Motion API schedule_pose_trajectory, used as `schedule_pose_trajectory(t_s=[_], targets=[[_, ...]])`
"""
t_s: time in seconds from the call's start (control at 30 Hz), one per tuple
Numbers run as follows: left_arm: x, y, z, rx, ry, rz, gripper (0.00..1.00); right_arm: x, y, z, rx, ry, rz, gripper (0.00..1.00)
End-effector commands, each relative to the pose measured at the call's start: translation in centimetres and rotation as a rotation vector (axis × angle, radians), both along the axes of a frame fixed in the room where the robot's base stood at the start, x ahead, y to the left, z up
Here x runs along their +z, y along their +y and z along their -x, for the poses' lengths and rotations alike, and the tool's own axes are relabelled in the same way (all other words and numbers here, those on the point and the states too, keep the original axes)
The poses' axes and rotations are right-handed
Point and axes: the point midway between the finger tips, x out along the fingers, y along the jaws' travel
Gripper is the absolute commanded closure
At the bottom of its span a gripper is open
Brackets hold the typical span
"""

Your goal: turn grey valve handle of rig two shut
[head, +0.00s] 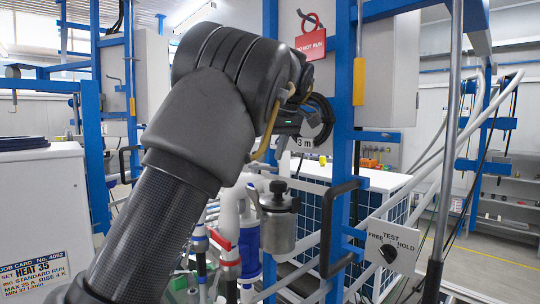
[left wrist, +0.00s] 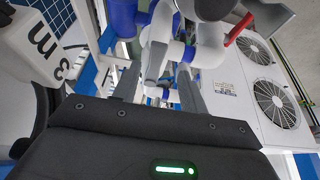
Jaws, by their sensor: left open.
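My left gripper (head: 281,145) is mostly hidden behind my own wrist in the head view. In the left wrist view its two grey fingers (left wrist: 160,92) are apart, with white pipework (left wrist: 158,45) beyond the gap. I see nothing held between them. A red valve handle (head: 221,240) sits on the white pipes below my arm; a red handle also shows in the left wrist view (left wrist: 239,28). My right gripper is not in view.
A grey canister (head: 278,217) stands beside the pipes. Blue frame posts (head: 341,100) and a black grab handle (head: 328,235) are close on the right. A fan unit (left wrist: 270,85) shows in the left wrist view.

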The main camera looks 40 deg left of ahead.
Motion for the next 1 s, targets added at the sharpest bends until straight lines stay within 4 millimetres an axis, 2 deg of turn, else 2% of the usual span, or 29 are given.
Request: schedule_pose_trajectory(t_s=[0.03,0.2,0.53,0.87,1.0], targets=[[-0.9,0.1,-0.1,-0.001,0.005,0.002,0.57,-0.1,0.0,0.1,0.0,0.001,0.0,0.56],[-2.0,0.6,-0.1,-0.001,0.004,0.001,0.57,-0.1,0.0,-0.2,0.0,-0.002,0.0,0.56],[-2.2,0.7,-0.1,-0.001,0.002,0.0,0.57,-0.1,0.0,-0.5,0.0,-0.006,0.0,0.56],[-2.3,0.6,-0.1,-0.002,0.002,0.0,1.0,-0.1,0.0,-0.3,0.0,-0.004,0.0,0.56],[-2.3,0.6,-0.1,-0.002,0.002,0.001,1.0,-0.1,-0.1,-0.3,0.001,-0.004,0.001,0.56]])
